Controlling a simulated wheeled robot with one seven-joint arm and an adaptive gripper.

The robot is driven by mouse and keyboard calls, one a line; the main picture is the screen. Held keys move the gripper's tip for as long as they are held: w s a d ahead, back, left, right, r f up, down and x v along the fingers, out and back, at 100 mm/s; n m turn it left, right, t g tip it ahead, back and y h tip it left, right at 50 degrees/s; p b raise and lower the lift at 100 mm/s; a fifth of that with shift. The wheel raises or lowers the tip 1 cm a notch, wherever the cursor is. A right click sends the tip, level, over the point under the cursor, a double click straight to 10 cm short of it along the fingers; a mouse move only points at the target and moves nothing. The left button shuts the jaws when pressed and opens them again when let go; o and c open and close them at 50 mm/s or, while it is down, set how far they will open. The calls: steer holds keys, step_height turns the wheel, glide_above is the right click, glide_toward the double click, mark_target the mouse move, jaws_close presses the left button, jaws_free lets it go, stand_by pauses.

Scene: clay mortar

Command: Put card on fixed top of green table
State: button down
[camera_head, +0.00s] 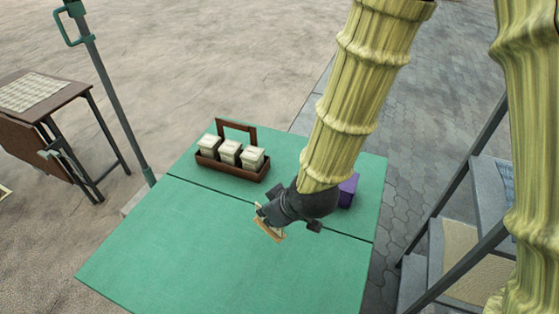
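The green table (230,262) fills the middle of the view. A dark seam crosses its top, splitting it into a near panel and a far panel (290,152). My gripper (264,219) is dark and points down and left above the table near the seam. It appears shut on a small tan card (270,232), which is tilted and sits just on the near side of the seam in the picture. The fingers are partly hidden by the gripper body. I cannot tell whether the card touches the table.
A brown caddy (231,170) with three pale lidded containers stands on the far panel. A purple box (348,190) is there too, partly hidden behind my arm. A green-grey post (112,90) rises at left, by a brown folding table (38,120). Steps (466,250) stand at right.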

steer(key=shift+w+d+f+p, duration=0.35)
steer(key=shift+w+f, duration=0.45)
steer(key=shift+w, duration=1.8)
steer(key=shift+w+d+f+p, duration=0.3)
steer(key=shift+w+f, duration=0.55)
steer(key=shift+w, duration=1.8)
steer(key=shift+w+d+f+p, duration=0.35)
steer(key=shift+w+f, duration=0.45)
steer(key=shift+w, duration=1.8)
steer(key=shift+f, duration=0.2)
steer(key=c, duration=1.6)
jaws_free()
steer(key=shift+c, duration=0.2)
steer(key=shift+r, duration=0.2)
steer(key=shift+d+r, duration=0.15)
steer(key=v, duration=1.1)
steer(key=shift+s+r, duration=0.25)
steer(key=shift+d, duration=0.1)
